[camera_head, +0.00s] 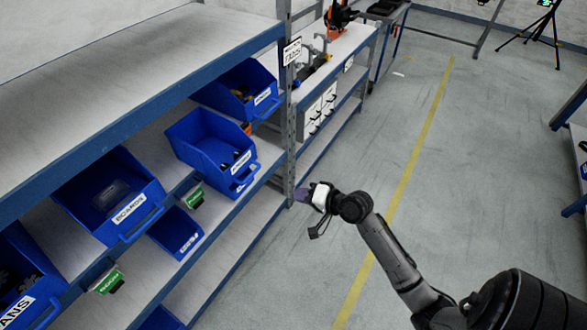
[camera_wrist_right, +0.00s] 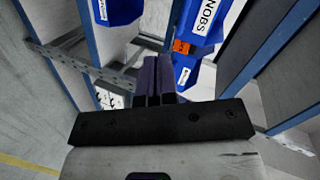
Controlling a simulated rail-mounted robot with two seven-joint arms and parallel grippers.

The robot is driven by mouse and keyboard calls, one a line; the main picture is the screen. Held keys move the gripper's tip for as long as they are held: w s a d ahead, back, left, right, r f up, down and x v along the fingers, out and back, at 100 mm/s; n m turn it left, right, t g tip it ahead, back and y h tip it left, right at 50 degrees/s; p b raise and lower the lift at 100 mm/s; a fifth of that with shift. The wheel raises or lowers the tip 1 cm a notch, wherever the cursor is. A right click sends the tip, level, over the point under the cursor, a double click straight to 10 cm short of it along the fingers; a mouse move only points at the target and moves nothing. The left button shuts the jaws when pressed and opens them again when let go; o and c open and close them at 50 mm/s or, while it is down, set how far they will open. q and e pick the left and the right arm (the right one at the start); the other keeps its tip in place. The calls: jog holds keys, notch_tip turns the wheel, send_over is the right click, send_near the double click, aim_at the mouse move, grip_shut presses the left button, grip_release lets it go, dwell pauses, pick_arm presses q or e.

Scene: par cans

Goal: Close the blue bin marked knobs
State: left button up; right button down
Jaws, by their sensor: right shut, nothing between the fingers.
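The blue bin marked knobs (camera_head: 201,133) juts out from the middle shelf in the head view, tilted forward with its open top showing. A few small dark items lie inside. In the right wrist view its label (camera_wrist_right: 208,16) reads "NOBS", the rest cut off at the top edge. My right gripper (camera_head: 300,194) is shut and empty, beside the shelf post, right of and below the bin in the head view. Its dark purple fingers (camera_wrist_right: 156,68) sit close together in the wrist view, apart from the bin. My left gripper is not in view.
Other blue bins stand on the shelves, one behind (camera_head: 237,84) and one in front (camera_head: 110,195). A metal shelf post (camera_head: 291,130) rises near my right gripper. The floor (camera_head: 440,190) to the right is clear.

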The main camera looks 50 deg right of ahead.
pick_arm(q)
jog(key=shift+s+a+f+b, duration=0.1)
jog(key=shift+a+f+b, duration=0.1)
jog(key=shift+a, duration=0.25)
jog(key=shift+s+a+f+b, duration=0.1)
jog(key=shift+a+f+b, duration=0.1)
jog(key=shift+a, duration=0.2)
pick_arm(e)
jog(key=w+a+f+m+t, duration=0.1)
jog(key=w+a+m, duration=0.2)
jog(key=w, duration=1.1)
jog(key=shift+w+m+t, duration=0.25)
jog(key=shift+m+t, duration=0.15)
jog(key=shift+m, duration=0.2)
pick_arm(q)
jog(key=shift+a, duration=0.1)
pick_arm(e)
jog(key=shift+a, duration=0.1)
